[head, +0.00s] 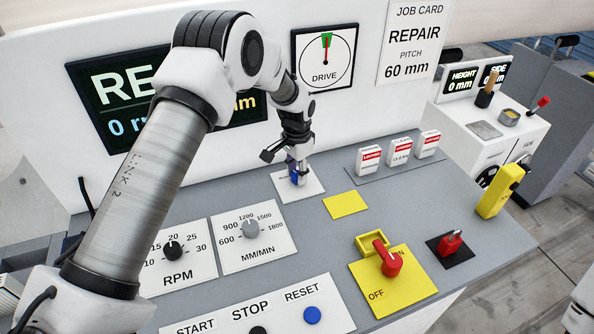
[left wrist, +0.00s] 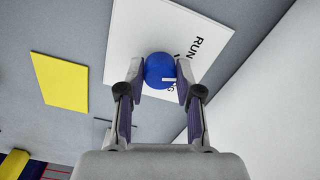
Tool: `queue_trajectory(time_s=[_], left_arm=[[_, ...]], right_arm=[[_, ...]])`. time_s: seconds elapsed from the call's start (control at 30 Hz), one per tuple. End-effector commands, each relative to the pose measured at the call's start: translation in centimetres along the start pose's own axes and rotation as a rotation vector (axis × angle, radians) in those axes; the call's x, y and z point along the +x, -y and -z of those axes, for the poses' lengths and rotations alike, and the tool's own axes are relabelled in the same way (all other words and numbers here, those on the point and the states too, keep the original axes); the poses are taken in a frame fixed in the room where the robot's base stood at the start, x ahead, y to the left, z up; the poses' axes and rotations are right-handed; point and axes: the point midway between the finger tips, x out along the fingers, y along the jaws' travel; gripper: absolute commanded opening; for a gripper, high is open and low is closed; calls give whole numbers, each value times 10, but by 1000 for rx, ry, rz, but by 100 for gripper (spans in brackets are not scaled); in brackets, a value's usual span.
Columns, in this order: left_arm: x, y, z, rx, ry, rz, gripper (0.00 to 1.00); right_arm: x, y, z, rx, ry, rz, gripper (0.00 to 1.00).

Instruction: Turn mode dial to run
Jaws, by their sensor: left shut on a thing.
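The mode dial is a blue knob (head: 295,177) on a white label plate (head: 312,188) at the back of the grey panel. It also shows in the left wrist view as a round blue knob (left wrist: 159,69) with a short white pointer mark. I cannot tell exactly which word the pointer meets. My right gripper is not in view.
An RPM knob (head: 173,248) and a MM/MIN knob (head: 250,229) stand in front of the dial. A yellow pad (head: 345,204) lies to its right. A red switch (head: 389,263) on a yellow plate and a red padlock-like piece (head: 450,243) stand at the front right.

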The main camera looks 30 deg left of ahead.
Motion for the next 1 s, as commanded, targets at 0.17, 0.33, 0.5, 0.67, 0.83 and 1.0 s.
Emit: queue_trajectory(time_s=[0.17, 0.33, 0.5, 0.67, 0.83, 1.0], left_arm=[[4, -2, -4, -150, 13, -6, 0], [4, -2, -4, -265, 14, -5, 0], [5, -2, -4, -344, 14, -5, 0], [5, -2, -4, -382, 14, -4, 0], [5, -2, -4, -397, 14, -4, 0], [5, -2, -4, -398, 13, -4, 0]], right_arm=[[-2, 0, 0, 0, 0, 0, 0], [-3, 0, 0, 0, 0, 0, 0], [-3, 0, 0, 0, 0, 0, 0], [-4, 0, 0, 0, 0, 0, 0], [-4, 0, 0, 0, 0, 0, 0], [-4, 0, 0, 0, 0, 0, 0]])
